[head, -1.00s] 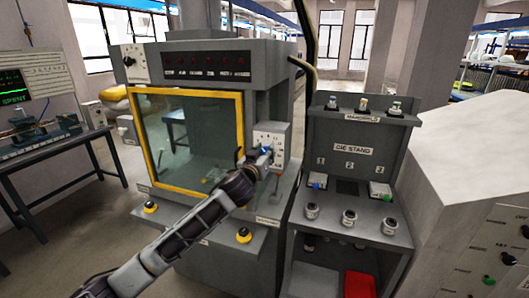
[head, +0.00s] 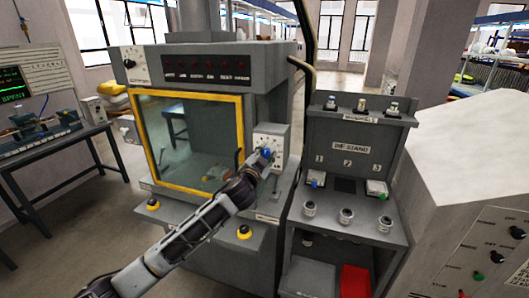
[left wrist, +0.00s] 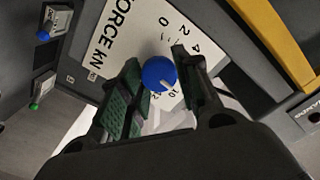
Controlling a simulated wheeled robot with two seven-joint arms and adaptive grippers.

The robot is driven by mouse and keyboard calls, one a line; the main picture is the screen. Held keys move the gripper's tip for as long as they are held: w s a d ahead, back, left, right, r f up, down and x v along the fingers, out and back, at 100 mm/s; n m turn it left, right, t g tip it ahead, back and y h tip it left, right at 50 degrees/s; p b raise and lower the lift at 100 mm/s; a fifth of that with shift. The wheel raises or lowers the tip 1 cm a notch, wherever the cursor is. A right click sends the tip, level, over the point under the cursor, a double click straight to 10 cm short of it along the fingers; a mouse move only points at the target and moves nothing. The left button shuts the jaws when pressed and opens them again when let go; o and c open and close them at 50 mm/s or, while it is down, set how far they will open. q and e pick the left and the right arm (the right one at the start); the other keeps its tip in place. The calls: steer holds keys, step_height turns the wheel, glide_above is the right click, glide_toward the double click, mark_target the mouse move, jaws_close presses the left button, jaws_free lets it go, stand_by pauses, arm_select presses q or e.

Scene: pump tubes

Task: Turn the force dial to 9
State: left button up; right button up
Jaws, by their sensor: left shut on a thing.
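The force dial is a round blue knob (left wrist: 160,73) on a white plate marked "FORCE kN" (left wrist: 125,38), seen close up in the left wrist view. Its white pointer line slants to the lower right, close to a number that looks like 10. The dial's box (head: 277,137) is on the press front, right of the yellow-framed window. My left gripper (head: 266,156) is at this box in the head view. Its green-padded fingers (left wrist: 158,72) are on either side of the knob, shut on it. Part of the scale is hidden by the fingers. My right gripper is not in view.
The yellow-framed window (head: 241,130) is just left of the dial box. A die stand (head: 353,146) with several small parts stands to the right. A light grey cabinet with knobs (head: 470,170) is at far right.

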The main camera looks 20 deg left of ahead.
arm_select(q)
steer(key=shift+r+m+p, duration=0.1)
steer(key=shift+m+p, duration=0.2)
steer(key=shift+m, duration=0.4)
steer(key=o, duration=1)
steer(key=shift+s+a, duration=0.15)
steer(key=shift+s, duration=5.85)
